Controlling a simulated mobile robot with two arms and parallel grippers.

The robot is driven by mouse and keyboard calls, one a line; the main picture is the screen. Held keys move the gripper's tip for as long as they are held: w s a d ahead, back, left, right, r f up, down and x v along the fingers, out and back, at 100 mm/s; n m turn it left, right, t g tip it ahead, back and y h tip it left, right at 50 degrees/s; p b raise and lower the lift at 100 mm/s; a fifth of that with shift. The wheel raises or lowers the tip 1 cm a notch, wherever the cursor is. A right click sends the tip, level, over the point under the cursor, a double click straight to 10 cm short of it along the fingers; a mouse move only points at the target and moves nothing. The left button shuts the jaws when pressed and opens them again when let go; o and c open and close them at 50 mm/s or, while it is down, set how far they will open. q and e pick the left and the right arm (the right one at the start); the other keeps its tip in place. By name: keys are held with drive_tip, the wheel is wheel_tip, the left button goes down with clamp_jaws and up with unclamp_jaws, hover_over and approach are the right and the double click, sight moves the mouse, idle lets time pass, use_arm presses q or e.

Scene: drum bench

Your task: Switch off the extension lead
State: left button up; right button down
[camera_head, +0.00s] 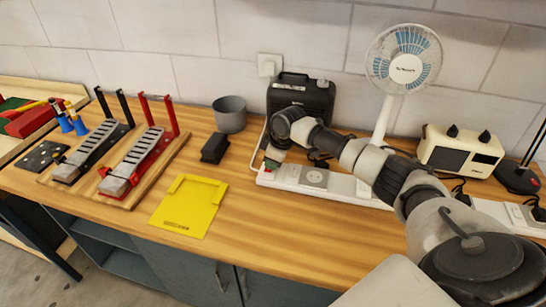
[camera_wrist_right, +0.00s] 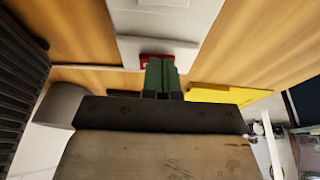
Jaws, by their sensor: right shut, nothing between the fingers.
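The white extension lead (camera_head: 345,183) lies along the bench, with sockets on top. Its left end is under my right gripper (camera_head: 272,160), which points down at it and hides part of it. In the right wrist view, the lead (camera_wrist_right: 188,50) has a red switch (camera_wrist_right: 145,58) at its near end. The green fingers of my right gripper (camera_wrist_right: 161,70) are shut with nothing between them, and their tips overlap the switch in the picture. I cannot tell whether they touch it or which way it is set. My left gripper is not in view.
A black case (camera_head: 296,92), a white fan (camera_head: 387,110) and a cream box with knobs (camera_head: 460,152) stand behind the lead. A grey pot (camera_head: 230,114), a small black block (camera_head: 215,147) and a yellow tray (camera_head: 189,207) are to the left. Bare bench shows in front of the lead.

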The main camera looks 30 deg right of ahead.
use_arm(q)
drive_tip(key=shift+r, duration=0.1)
use_arm(e)
drive_tip(key=r+p, duration=0.4)
drive_tip(key=p, duration=0.1)
drive_tip(key=shift+s+a+r, duration=0.1)
drive_tip(key=shift+a+r, duration=0.1)
drive_tip(key=shift+a, duration=0.05)
drive_tip(key=shift+s+d+r+b, duration=0.15)
drive_tip(key=shift+d+r+b, duration=0.05)
drive_tip(key=shift+r+b, duration=0.15)
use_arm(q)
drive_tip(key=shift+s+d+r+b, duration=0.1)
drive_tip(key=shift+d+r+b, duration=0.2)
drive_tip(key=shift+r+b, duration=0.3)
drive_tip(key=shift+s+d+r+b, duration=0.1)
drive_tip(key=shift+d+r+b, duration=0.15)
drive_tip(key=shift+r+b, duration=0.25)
use_arm(e)
drive_tip(key=v, duration=0.9)
drive_tip(key=shift+a, duration=0.1)
